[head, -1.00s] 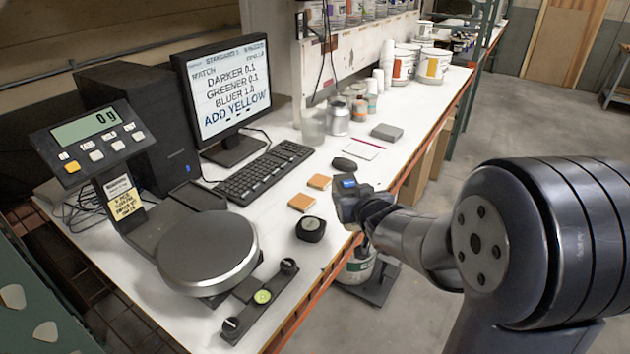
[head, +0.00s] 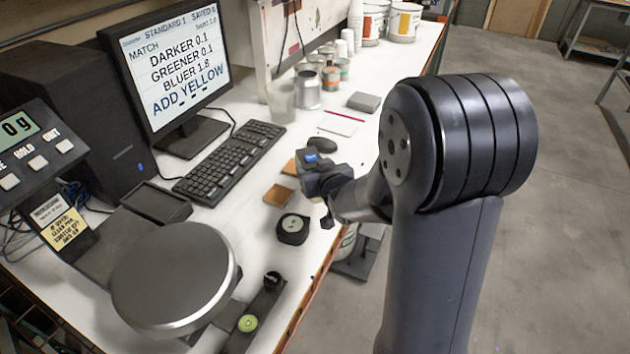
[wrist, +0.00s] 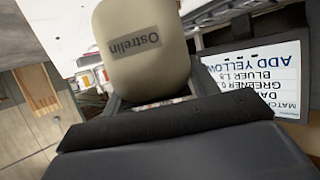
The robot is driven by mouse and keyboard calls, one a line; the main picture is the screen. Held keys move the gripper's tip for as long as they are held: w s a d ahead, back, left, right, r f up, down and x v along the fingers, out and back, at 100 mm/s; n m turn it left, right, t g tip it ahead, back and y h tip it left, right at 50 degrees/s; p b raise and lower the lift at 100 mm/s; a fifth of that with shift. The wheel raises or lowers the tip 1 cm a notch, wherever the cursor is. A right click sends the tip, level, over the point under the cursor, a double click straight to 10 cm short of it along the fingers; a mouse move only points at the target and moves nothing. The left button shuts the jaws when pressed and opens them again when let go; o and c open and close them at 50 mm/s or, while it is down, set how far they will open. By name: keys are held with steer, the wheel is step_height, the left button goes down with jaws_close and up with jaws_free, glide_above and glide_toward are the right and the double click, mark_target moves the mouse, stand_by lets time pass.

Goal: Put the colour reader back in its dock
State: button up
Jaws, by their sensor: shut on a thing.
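My gripper (head: 318,180) is shut on the colour reader, seen in the head view as a small dark body with a blue display (head: 310,157). In the wrist view the reader (wrist: 145,50) is a rounded beige body with a label, upside down, between the jaws. It is held above the bench near its front edge, beside the orange tiles. A small black block with a round top (head: 293,229) stands on the bench, nearer the camera than the gripper. It looks like the dock, but I cannot be sure. The reader's underside is hidden.
A scale with a round pan (head: 175,275) stands at the near left. A keyboard (head: 230,162) and monitor (head: 170,70) are behind. Orange tiles (head: 278,195), a dark mouse (head: 320,145) and a grey box (head: 364,102) lie nearby. Cans (head: 307,90) stand farther back.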

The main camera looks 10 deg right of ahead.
steer(key=shift+f, duration=1.7)
steer(key=shift+f, duration=0.1)
steer(key=shift+f, duration=0.1)
steer(key=o, duration=1.6)
